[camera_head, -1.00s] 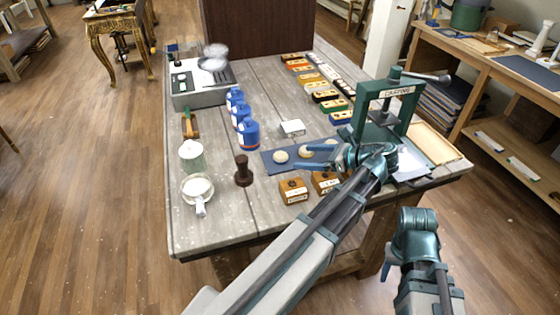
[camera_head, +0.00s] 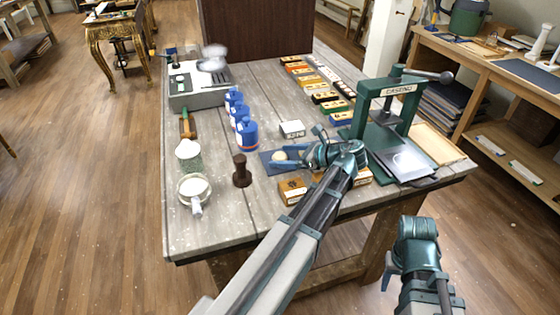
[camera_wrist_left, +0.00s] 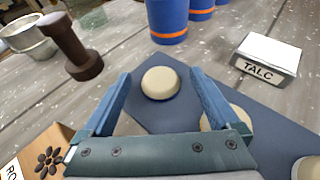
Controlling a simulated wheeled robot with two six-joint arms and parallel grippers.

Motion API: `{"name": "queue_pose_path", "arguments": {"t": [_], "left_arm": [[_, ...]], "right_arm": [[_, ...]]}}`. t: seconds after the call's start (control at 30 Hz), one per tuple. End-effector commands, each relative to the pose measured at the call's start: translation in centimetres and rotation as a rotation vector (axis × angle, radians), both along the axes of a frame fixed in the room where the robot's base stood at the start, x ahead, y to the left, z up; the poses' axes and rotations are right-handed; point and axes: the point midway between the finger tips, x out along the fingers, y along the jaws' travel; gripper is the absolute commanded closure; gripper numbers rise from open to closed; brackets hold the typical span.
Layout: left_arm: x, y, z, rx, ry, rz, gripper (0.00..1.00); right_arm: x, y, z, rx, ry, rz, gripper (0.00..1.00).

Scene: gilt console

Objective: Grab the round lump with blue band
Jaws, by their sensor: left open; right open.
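A pale cream round lump (camera_head: 279,155) lies at the left end of a dark blue mat (camera_head: 266,160). In the left wrist view this lump (camera_wrist_left: 160,83) shows between the fingertips of my open left gripper (camera_wrist_left: 160,76), with nothing held; whether they touch it I cannot tell. A second lump (camera_wrist_left: 240,117) is partly hidden behind the right finger, and a third (camera_wrist_left: 308,168) is cut by the frame edge. I see no clear blue band on any of them. In the head view my left gripper (camera_head: 300,150) hides the mat's right part. My right gripper (camera_head: 389,275) is open and empty, low beside the table.
A white TALC box (camera_head: 292,129) stands behind the mat. Blue bottles (camera_head: 246,134), a dark wooden stamp (camera_head: 242,170) and a glass jar (camera_head: 189,158) stand to the left. A wooden block (camera_head: 292,190) is in front. A green press (camera_head: 385,110) stands right.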

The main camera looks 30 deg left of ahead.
Motion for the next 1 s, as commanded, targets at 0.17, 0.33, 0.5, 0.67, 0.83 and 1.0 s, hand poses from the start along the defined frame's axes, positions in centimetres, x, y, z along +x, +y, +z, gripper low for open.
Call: {"name": "queue_pose_path", "arguments": {"t": [0.17,0.33,0.5,0.67,0.83,1.0], "left_arm": [[0.02,0.08,0.02,0.000,0.000,-0.001,0.05],[0.02,0.06,0.03,0.000,0.000,-0.001,0.32],[0.02,0.04,0.03,0.000,0.000,-0.001,0.62],[0.02,0.04,0.03,0.000,0.000,-0.001,0.91],[0.02,0.04,0.03,0.000,0.000,-0.001,0.95],[0.02,0.04,0.25,0.000,0.000,-0.001,0.95]], "right_arm": [[0.00,0.00,0.02,0.000,0.000,0.000,0.50],[0.00,0.00,0.02,0.000,0.000,0.000,0.50],[0.00,0.00,0.02,0.000,0.000,0.000,0.50],[0.00,0.00,0.02,0.000,0.000,0.000,0.50],[0.00,0.00,0.02,0.000,0.000,0.000,0.50],[-0.01,0.00,0.25,0.000,0.000,0.000,0.50]]}}
